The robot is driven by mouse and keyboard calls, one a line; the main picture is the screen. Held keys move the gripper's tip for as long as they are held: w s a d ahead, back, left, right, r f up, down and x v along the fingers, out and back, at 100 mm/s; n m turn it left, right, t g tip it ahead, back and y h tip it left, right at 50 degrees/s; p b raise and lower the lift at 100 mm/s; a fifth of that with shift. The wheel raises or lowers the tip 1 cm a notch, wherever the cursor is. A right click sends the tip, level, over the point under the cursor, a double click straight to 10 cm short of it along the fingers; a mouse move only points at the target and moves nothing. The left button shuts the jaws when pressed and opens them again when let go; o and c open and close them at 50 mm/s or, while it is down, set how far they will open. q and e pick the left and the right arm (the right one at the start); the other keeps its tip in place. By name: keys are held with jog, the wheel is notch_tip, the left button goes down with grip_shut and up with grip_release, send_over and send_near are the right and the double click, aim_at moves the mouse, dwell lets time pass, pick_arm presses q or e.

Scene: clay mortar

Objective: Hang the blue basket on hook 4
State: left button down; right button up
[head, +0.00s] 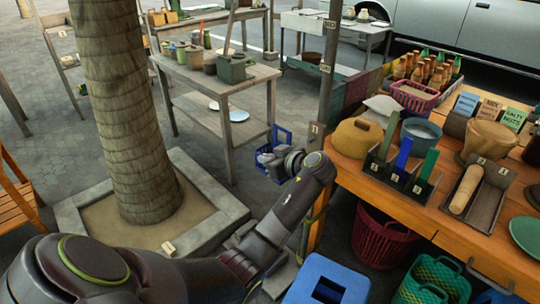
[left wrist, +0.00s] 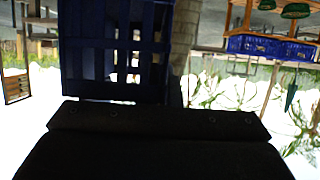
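The blue basket (head: 264,151) is at the end of my left arm, off the ground beside the wooden post. My left gripper (head: 277,158) is against it and appears shut on it; the fingertips are hidden. In the left wrist view the basket's slatted blue side (left wrist: 115,50) fills the upper left, right against the dark gripper body. The post (head: 328,70) carries small white number labels, one of them low down (head: 316,129). Hook 4 cannot be made out. My right gripper is not in view.
A market table (head: 350,178) with a clay pot, trays and bottles stands right of the post. Below it are a red basket (head: 380,237), a green basket (head: 432,280) and a blue stool-like box (head: 328,279). A tree trunk (head: 125,110) stands left; a work table (head: 225,85) stands behind.

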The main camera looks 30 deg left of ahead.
pick_arm(q)
jog(key=s+a+p, duration=0.2)
jog(key=s+p, duration=0.2)
jog(key=s, duration=0.4)
jog(key=shift+s, duration=0.3)
dwell(0.5)
dwell(0.4)
